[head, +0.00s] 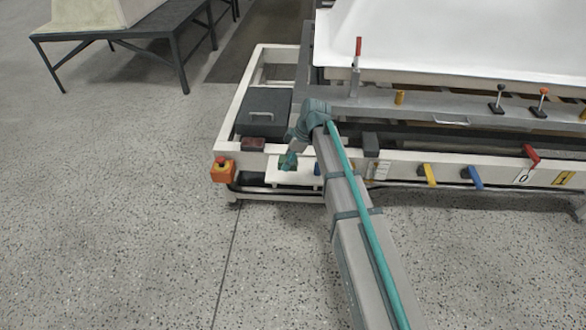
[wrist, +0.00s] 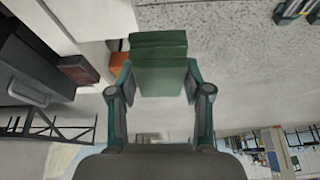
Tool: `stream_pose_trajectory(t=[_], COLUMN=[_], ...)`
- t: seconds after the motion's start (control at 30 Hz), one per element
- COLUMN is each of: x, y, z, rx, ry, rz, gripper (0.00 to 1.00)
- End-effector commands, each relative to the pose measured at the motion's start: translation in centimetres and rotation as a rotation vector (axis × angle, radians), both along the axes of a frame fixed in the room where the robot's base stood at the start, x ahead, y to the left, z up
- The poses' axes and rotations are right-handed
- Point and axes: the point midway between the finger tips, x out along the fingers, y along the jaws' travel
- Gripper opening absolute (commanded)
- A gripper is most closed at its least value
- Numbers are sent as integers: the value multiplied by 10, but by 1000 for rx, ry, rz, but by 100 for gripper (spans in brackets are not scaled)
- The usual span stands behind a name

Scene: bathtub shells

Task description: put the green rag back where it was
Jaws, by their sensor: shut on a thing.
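The green rag (wrist: 159,62) is a folded dark-green block in the wrist view, held between the two fingers of my gripper (wrist: 160,82). The gripper is shut on it. In the head view my gripper (head: 288,160) is small and hangs at the front left part of the white machine frame, in front of the white ledge. I cannot clearly tell the rag from the teal fingers there.
A dark grey case (head: 263,112) and a small dark red box (head: 253,144) sit in the frame's left bay. An orange stop-button box (head: 222,170) is on the left corner. Coloured levers, one red (head: 531,154), line the front rail. Open floor (head: 120,220) lies left.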

Motion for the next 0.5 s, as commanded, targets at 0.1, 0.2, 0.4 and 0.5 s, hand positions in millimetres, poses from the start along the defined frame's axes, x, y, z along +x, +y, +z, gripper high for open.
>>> stream_pose_trajectory(t=[0.1, 0.2, 0.4, 0.5], x=[-28, -32, -8, 11], y=[-5, -5, 2, 7], z=[-1, -2, -12, -22], rx=[1, 1, 0, 0], ry=[-1, -2, -6, -6], rz=[22, 41, 59, 58], gripper=[16, 16, 16, 16])
